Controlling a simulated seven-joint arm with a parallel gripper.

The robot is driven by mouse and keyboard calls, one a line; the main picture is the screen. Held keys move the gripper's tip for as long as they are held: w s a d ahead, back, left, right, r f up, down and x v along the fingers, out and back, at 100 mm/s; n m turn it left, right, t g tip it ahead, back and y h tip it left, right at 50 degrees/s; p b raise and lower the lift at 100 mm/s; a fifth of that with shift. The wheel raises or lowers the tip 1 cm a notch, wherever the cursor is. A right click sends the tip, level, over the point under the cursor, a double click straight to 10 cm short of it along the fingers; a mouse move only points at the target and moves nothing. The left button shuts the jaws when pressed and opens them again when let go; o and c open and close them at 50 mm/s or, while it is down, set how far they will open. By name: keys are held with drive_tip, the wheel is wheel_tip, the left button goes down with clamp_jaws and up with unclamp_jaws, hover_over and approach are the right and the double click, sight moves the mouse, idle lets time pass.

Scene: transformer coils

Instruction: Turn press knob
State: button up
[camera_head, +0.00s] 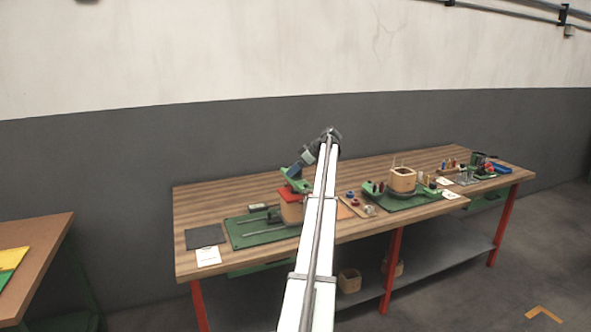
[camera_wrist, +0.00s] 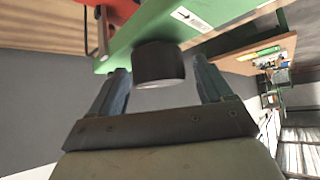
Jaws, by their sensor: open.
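The press knob (camera_wrist: 158,66) is a short black cylinder on the side of the green press body (camera_wrist: 138,28) in the wrist view. My gripper (camera_wrist: 160,72) is open, with one blue-grey finger on each side of the knob. Gaps show between the fingers and the knob, and I cannot tell whether the fingertips touch the green body. In the head view my gripper (camera_head: 293,171) is at the green top of the press (camera_head: 297,184), above its red block (camera_head: 289,195). The knob cannot be made out there.
A white arrow label (camera_wrist: 191,18) is on the press body. In the head view a green mat (camera_head: 250,240) lies under the press. My arm hides part of the bench (camera_head: 205,215).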

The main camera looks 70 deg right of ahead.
drive_tip(key=c, duration=1)
drive_tip(key=shift+o, duration=0.2)
